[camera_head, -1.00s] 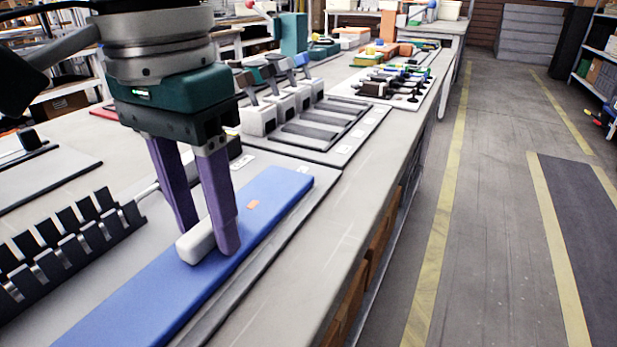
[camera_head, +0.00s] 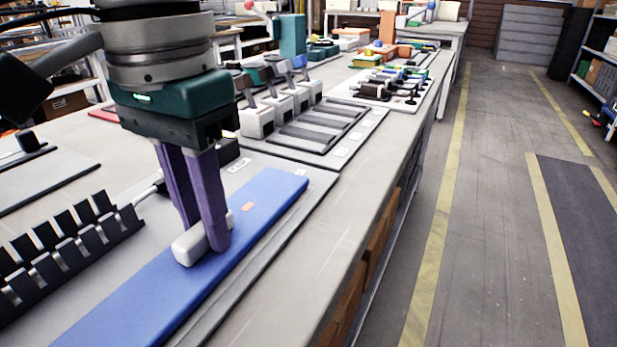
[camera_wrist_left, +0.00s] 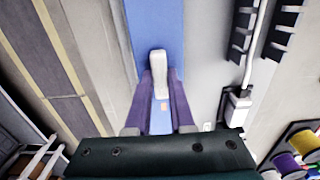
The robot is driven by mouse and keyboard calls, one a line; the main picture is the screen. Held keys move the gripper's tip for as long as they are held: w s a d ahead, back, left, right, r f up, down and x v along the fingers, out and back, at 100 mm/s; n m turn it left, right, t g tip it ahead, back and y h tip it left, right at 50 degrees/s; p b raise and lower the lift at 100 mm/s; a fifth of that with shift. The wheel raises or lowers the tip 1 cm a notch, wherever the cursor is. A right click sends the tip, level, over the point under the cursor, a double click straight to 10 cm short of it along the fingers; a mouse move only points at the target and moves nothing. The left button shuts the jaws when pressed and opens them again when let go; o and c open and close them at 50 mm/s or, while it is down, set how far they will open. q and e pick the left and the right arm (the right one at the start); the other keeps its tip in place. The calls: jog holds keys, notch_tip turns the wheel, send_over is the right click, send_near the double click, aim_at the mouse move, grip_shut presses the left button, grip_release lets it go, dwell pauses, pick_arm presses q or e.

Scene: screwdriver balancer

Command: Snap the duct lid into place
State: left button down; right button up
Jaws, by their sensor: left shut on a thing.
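The duct lid (camera_head: 200,275) is a long flat blue strip with a pale grey handle block (camera_head: 188,248) and a small orange mark. My left gripper (camera_head: 205,236), with purple fingers, is shut on the handle block. The lid and block also show in the left wrist view, the lid (camera_wrist_left: 155,22) running away under the block (camera_wrist_left: 157,68). The black slotted duct (camera_head: 60,255) stands on the grey board left of the lid, its top open and apart from the lid. Whether the lid touches the board is hard to tell. My right gripper is not in view.
A grey board (camera_head: 315,184) lies under the lid on the bench (camera_head: 350,225). A rack with several grey clamp-like blocks (camera_head: 285,105) stands behind it. Tools on a white board (camera_head: 385,88) lie farther back. The aisle on the right is clear.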

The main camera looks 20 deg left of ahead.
aim_at(202, 228)
pick_arm(q)
jog(key=shift+s+d+r+p, duration=0.15)
jog(key=shift+r+p, duration=0.75)
jog(key=shift+r, duration=0.55)
jog(key=shift+s+a+r+p, duration=0.1)
jog(key=shift+r+p, duration=0.75)
jog(key=shift+r, duration=0.6)
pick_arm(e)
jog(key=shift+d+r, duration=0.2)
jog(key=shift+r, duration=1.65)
